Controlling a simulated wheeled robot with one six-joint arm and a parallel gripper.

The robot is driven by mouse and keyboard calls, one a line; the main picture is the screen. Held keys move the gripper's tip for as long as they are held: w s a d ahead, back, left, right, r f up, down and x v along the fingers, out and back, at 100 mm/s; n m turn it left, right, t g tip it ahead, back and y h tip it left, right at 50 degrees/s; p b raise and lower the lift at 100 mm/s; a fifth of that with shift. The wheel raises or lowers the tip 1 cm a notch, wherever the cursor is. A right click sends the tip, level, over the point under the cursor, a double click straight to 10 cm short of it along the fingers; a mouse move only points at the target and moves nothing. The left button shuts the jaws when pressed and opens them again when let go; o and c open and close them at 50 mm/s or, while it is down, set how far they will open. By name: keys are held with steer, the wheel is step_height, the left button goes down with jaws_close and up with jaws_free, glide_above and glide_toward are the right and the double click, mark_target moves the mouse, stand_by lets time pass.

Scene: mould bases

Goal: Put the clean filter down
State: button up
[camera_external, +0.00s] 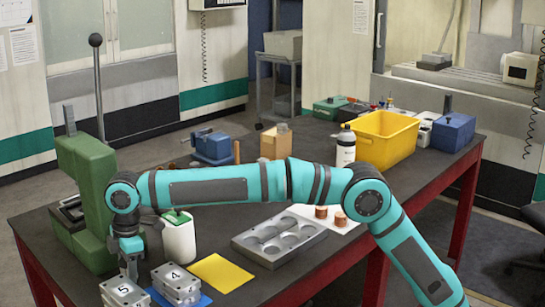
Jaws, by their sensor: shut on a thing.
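My gripper (131,268) points down at the lower left, just behind the metal block marked 5 (121,291). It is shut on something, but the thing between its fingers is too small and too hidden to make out. I cannot tell whether the fingers touch block 5. Nothing in view is clearly recognisable as a clean filter. A similar metal block marked 4 (178,276) sits to the right on a blue mat (196,299). A yellow mat (222,272) lies bare to the right of that.
A green press (85,180) stands close to my gripper's left, and a white bottle (179,240) to its right. A grey tray with round pockets (262,247) and copper-coloured cylinders (321,212) lie mid-table. A yellow bin (384,140) stands farther back.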

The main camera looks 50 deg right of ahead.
steer(key=shift+f, duration=0.15)
steer(key=o, duration=1)
steer(key=r, duration=0.4)
steer(key=d+r, duration=0.1)
steer(key=r, duration=0.7)
steer(key=shift+s+d+r, duration=0.1)
steer(key=shift+d+r, duration=0.05)
steer(key=shift+d, duration=0.05)
